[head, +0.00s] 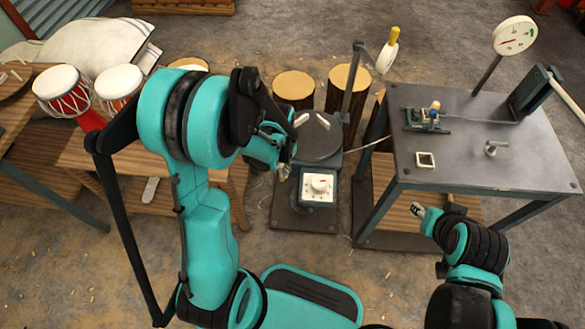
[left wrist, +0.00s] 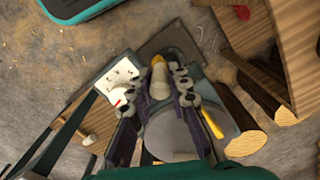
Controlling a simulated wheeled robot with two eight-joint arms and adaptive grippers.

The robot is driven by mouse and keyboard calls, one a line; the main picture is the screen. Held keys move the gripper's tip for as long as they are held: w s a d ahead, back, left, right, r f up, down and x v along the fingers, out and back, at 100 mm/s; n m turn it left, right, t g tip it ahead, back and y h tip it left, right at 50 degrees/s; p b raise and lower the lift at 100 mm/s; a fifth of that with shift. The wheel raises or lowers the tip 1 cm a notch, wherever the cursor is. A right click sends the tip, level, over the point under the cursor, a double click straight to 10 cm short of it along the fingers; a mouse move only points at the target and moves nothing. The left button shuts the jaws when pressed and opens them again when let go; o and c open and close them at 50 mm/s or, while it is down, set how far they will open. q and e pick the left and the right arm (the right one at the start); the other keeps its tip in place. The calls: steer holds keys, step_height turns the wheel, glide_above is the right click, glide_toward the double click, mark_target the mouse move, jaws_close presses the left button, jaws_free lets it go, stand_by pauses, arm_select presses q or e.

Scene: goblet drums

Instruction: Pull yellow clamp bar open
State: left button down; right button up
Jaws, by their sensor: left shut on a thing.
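My left gripper (head: 283,175) is low at the front left of the machine with a round dark plate (head: 320,143). In the left wrist view its fingers (left wrist: 168,78) are shut on a pale yellow bar (left wrist: 158,74). A stronger yellow bar (left wrist: 212,123) lies beside the round plate, just right of the fingers there; the arm hides it in the head view. I cannot tell for sure which of these is the clamp bar. My right gripper (head: 416,209) is small, beside the front of the metal table and apart from the machine; its jaw state is unclear.
A white knob panel (head: 317,186) faces me on the machine. The metal table (head: 465,140) stands right, with clamps and a dial. Wooden drum bodies (head: 294,87) stand behind; finished drums (head: 63,90) are left.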

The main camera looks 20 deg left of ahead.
arm_select(q)
steer(key=shift+s+a, duration=0.25)
steer(key=shift+a, duration=0.95)
steer(key=c, duration=1.4)
jaws_free()
steer(key=shift+r, duration=0.1)
step_height(320, 180, up, 12)
steer(key=shift+f, duration=0.1)
steer(key=shift+d, duration=0.1)
